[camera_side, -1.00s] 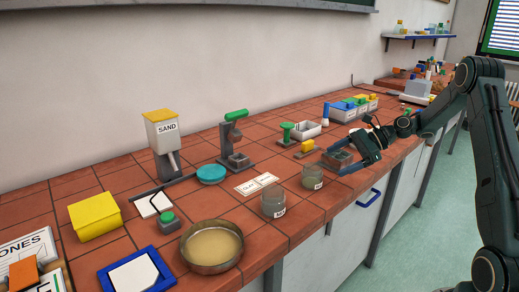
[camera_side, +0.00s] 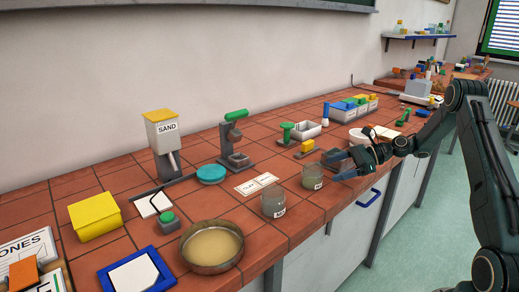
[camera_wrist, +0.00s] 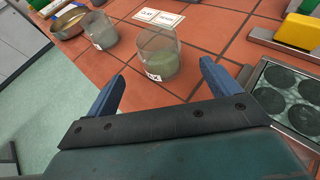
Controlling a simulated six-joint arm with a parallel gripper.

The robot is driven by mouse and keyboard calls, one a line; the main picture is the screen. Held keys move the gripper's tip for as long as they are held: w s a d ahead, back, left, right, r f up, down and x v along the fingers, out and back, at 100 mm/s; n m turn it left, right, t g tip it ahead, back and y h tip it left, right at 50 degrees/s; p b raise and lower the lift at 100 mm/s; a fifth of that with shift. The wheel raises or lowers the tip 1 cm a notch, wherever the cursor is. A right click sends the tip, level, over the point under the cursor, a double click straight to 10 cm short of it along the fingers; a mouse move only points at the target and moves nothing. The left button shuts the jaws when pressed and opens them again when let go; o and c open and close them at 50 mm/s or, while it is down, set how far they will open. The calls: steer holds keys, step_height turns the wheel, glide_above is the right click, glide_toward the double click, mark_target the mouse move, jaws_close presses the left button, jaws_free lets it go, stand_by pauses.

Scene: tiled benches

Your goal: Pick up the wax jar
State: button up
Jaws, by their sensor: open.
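A clear glass jar with greenish contents (camera_side: 312,180) stands upright near the bench's front edge. Its white label is partly turned away but seems to end in X; the jar also shows in the wrist view (camera_wrist: 158,50). A second glass jar with greyish contents (camera_side: 273,203) stands to its left, also in the wrist view (camera_wrist: 99,31). My gripper (camera_side: 338,165) is open and empty, just right of the greenish jar. In the wrist view its blue fingers (camera_wrist: 162,72) point at that jar, which lies ahead between their lines, apart from them.
Two paper cards (camera_side: 257,184) lie behind the jars. A shallow round dish (camera_side: 212,247) sits further left. In the wrist view a grey tray with dark round wells (camera_wrist: 288,97) lies close to the right finger. A yellow block (camera_side: 307,146) stands behind.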

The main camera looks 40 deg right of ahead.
mark_target(309, 177)
steer(key=shift+x, duration=2.4)
steer(key=shift+a, duration=0.1)
steer(key=shift+x, duration=2.55)
steer(key=shift+f, duration=0.2)
steer(key=c, duration=1.4)
steer(key=shift+o, duration=0.2)
steer(key=shift+r, duration=0.15)
step_height(309, 177, up, 20)
